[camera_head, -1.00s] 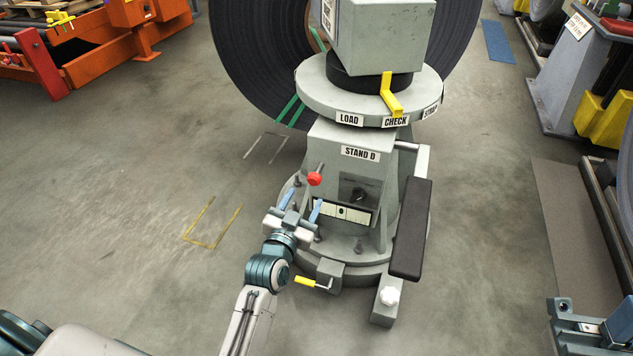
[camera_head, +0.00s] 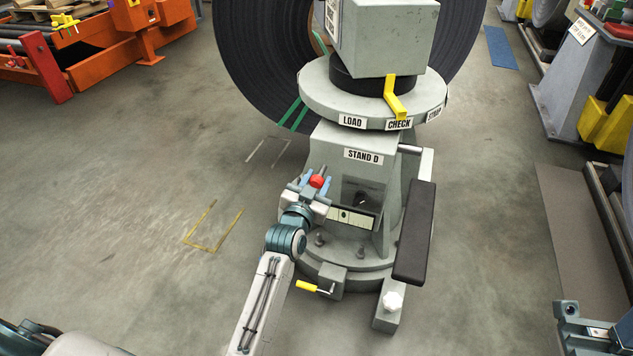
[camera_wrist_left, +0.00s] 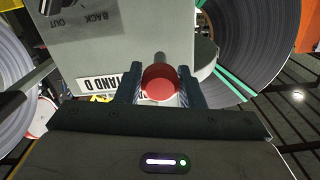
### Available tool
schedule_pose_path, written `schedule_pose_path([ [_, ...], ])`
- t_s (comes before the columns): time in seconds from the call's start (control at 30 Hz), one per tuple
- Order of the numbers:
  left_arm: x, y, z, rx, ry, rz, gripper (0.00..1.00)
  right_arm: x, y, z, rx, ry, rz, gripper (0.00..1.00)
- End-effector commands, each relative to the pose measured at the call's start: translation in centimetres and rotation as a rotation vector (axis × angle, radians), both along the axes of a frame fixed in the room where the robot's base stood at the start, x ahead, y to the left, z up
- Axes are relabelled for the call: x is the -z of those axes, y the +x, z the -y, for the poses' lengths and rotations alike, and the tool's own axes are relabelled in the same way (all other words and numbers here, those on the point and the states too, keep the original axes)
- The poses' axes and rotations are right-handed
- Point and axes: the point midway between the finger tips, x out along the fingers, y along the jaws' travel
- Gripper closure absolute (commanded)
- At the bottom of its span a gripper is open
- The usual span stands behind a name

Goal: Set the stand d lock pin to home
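The stand d lock pin, with its red knob (camera_head: 317,181), sticks out from the left side of the grey stand (camera_head: 343,140) labelled STAND D. My left gripper (camera_head: 315,184) is at the knob, with one finger on either side of it. In the left wrist view the red knob (camera_wrist_left: 160,83) sits between the two fingers (camera_wrist_left: 160,88), with its grey shaft behind it. The fingers look apart, close to the knob; I cannot tell whether they touch it.
A turntable ring (camera_head: 320,97) with LOAD, CHECK and STRAP labels and a yellow pointer (camera_head: 395,98) tops the stand. A yellow-handled crank (camera_head: 308,286) sits low in front. A black padded bar (camera_head: 415,232) stands at the right. Floor to the left is clear.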

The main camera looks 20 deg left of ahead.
Motion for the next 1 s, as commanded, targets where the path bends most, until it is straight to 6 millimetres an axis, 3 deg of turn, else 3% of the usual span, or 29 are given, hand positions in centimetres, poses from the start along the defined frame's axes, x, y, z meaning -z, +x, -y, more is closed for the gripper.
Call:
schedule_pose_path([
  [0.03,0.0,0.0,0.0,0.000,0.000,0.000,0.75,0.0,0.0,0.0,0.000,0.000,0.001,1.00],
  [0.17,0.0,0.0,0.0,0.000,0.000,0.000,1.00,-0.1,0.0,0.0,0.000,0.001,0.002,1.00],
  [0.3,0.0,0.3,0.0,0.000,0.000,0.000,1.00,-0.2,-0.1,0.0,0.000,0.001,0.004,1.00],
  [0.6,0.0,4.2,0.1,0.000,0.001,-0.001,1.00,-0.5,-0.1,0.0,0.000,0.001,0.002,1.00],
  [0.9,-0.1,4.4,0.1,0.000,0.001,0.001,1.00,-0.2,0.0,0.0,0.000,-0.001,-0.008,1.00],
  [0.93,-0.1,4.4,0.1,-0.001,0.001,0.001,0.64,-0.2,0.0,0.0,0.000,-0.002,-0.009,1.00],
  [1.0,-0.1,4.4,0.1,-0.001,0.001,0.001,0.50,-0.1,0.0,0.0,0.000,-0.002,-0.010,1.00],
])
